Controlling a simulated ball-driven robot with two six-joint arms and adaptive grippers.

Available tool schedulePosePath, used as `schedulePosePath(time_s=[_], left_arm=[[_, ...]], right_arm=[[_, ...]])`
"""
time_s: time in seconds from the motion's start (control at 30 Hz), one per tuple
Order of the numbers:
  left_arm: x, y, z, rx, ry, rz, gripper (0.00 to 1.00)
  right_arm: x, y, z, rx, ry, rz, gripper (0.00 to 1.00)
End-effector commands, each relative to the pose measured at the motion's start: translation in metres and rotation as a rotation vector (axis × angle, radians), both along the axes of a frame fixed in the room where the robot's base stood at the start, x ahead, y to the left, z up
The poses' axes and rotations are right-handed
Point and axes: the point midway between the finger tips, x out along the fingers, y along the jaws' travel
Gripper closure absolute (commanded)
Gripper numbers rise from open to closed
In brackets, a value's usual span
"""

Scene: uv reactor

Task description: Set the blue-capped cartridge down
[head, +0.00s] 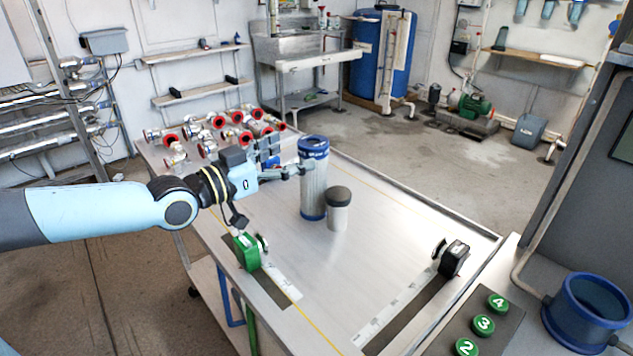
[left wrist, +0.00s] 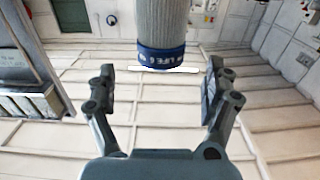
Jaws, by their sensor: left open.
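The blue-capped cartridge (head: 314,185) stands upright on the metal table (head: 300,262), with a pale ribbed body and blue bands at top and bottom. Its blue cap (left wrist: 160,58) shows ahead of the fingers in the left wrist view. My left gripper (head: 288,160) is open to the left of the cartridge, near its upper part. In the left wrist view the fingers (left wrist: 161,78) are spread wide, with nothing held between them. Whether a fingertip touches the cartridge is hard to tell. My right gripper does not show.
A shorter grey canister with a dark cap (head: 338,209) stands close to the cartridge's front right. Red-ended fittings (head: 220,125) crowd the table's far left. A green clamp (head: 247,251) and a black clamp (head: 453,259) sit at the front. The table right of the canister is clear.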

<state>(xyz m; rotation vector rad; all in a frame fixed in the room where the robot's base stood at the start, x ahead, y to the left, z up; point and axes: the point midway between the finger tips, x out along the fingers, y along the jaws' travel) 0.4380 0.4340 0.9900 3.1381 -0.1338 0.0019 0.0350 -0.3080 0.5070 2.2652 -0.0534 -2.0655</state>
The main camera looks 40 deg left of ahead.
Motion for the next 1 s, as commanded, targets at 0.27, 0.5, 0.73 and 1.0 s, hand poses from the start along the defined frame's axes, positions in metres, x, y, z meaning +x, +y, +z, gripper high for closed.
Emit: schedulePosePath(time_s=[0.27,0.5,0.73,1.0], left_arm=[[0.018,-0.001,0.001,0.001,-0.003,0.000,0.15],[0.054,-0.004,0.000,0.001,-0.003,0.000,0.15],[0.063,-0.004,0.003,0.000,0.001,0.000,0.15],[0.063,-0.004,0.004,0.000,0.000,0.000,0.37]], right_arm=[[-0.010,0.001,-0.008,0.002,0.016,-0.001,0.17],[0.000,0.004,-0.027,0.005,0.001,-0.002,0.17],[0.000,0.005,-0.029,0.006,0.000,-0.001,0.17],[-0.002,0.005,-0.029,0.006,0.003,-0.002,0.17]])
